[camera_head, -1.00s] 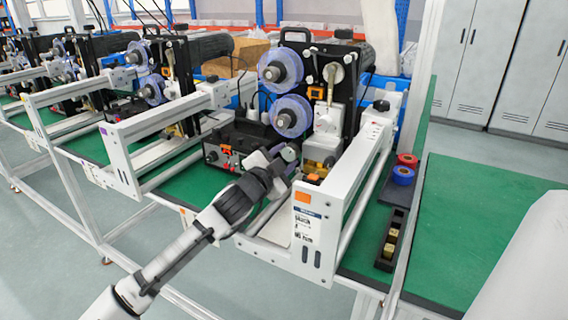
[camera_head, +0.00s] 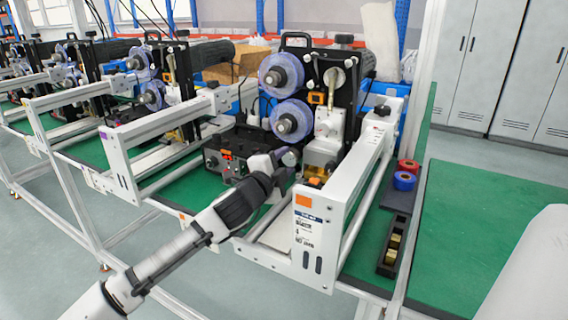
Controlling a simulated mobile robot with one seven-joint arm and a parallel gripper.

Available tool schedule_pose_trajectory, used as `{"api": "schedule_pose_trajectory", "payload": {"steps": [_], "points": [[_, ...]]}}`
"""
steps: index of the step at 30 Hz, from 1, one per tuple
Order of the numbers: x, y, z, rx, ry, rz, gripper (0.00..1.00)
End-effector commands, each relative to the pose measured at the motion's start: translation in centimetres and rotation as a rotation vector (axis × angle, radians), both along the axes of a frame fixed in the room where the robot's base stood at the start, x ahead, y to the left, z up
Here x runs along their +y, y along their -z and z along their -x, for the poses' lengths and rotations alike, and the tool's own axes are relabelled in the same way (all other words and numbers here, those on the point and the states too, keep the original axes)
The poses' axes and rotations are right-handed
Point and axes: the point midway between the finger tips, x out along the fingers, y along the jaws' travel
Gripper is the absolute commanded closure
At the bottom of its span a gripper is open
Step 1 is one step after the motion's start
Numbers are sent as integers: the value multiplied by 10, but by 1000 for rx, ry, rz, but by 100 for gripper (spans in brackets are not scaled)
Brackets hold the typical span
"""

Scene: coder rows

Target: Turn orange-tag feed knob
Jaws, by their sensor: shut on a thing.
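The coder machine with the orange tag (camera_head: 303,200) on its white frame (camera_head: 318,245) stands in the middle of the view. It carries two blue-purple reels (camera_head: 281,73) on a black plate. My gripper (camera_head: 286,160) is in front of this machine, below the lower reel (camera_head: 292,119) and just left of the white-and-brass print unit (camera_head: 321,150). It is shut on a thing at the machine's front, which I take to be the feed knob. My gripper and wrist hide most of the knob, so its angle cannot be told.
A black control box (camera_head: 225,158) with red and orange buttons sits left of my gripper. Similar machines stand in a row to the left. Red and blue rolls (camera_head: 405,173) and a black tray (camera_head: 393,247) lie right of the frame. The green bench (camera_head: 480,230) at right is clear.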

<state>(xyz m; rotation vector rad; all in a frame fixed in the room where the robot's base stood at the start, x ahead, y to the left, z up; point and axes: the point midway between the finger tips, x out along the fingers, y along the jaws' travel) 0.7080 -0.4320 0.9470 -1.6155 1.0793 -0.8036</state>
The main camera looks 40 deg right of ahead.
Motion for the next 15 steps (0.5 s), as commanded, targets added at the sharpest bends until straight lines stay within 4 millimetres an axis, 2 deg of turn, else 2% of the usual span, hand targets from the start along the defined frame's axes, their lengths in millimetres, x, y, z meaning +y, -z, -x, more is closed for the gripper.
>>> {"api": "schedule_pose_trajectory", "payload": {"steps": [7, 8, 12, 15], "points": [[0, 0, 1, 1, 2, 0, 84], [0, 0, 1, 1, 2, 0, 58], [0, 0, 1, 1, 2, 1, 40], [0, 0, 0, 1, 1, 1, 40]]}}
